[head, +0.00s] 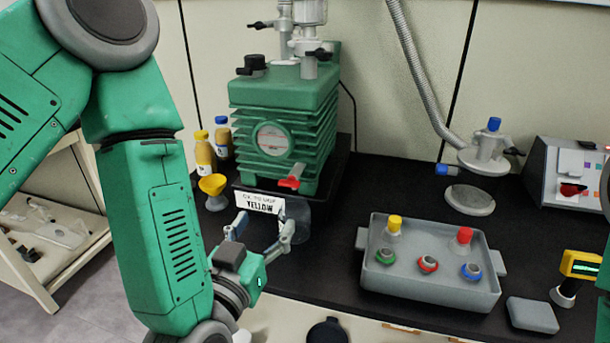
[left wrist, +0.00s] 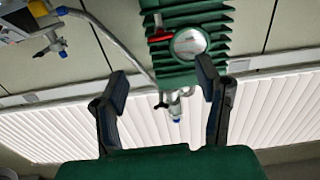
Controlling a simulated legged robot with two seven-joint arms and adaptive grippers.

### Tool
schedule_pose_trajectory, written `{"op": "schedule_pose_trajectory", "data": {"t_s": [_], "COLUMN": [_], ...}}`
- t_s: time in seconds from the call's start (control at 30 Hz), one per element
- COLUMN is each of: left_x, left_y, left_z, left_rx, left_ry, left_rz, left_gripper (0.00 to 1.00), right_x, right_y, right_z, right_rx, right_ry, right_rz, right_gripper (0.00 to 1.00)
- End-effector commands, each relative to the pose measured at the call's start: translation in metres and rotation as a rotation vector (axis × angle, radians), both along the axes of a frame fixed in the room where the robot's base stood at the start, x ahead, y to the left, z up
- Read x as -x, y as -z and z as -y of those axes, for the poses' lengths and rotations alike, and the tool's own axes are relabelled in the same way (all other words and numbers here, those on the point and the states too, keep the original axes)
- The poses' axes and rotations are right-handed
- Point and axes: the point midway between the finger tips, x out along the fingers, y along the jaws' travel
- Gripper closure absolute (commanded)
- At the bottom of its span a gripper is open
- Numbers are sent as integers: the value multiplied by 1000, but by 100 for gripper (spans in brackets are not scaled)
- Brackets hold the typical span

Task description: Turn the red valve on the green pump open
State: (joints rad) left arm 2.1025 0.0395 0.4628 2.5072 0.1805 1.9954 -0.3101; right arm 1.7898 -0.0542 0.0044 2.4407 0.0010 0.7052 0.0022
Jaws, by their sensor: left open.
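The green pump (head: 285,120) stands on the black bench at the back, with a round gauge (head: 272,139) on its front. The red valve (head: 291,177) is a small lever low on the pump's front, below the gauge. My left gripper (head: 262,229) is open and empty, in front of and below the red valve, apart from it. In the left wrist view, the red valve (left wrist: 161,39) and the gauge (left wrist: 189,43) appear beyond the spread fingers (left wrist: 160,86). My right gripper is not in view.
A yellow funnel (head: 213,185) and yellow bottles are left of the pump. A grey tray (head: 430,289) with several colour-capped vessels is at right. Bare bench lies between pump and tray.

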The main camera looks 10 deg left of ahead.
Motion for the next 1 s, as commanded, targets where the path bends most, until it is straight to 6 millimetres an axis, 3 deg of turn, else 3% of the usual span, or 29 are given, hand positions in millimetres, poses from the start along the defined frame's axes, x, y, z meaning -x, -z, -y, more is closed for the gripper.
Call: {"op": "schedule_pose_trajectory", "data": {"t_s": [0.13, 0.4, 0.6, 0.8, 1.0], "left_x": [-25, -84, -116, -131, -133], "left_y": [1, 1, 2, 2, 2], "left_z": [1, 3, 5, 5, 5], "left_rx": [0, 0, -1, -1, -1], "left_ry": [-2, -1, 0, 1, 2], "left_rz": [4, 1, -1, -4, -4], "left_gripper": [41, 41, 41, 41, 41], "right_x": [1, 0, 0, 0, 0], "right_y": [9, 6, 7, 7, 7], "right_z": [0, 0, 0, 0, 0], "right_rx": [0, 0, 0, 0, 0], "right_ry": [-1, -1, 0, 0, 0], "right_rz": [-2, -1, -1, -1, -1], "right_gripper": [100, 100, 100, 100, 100]}}
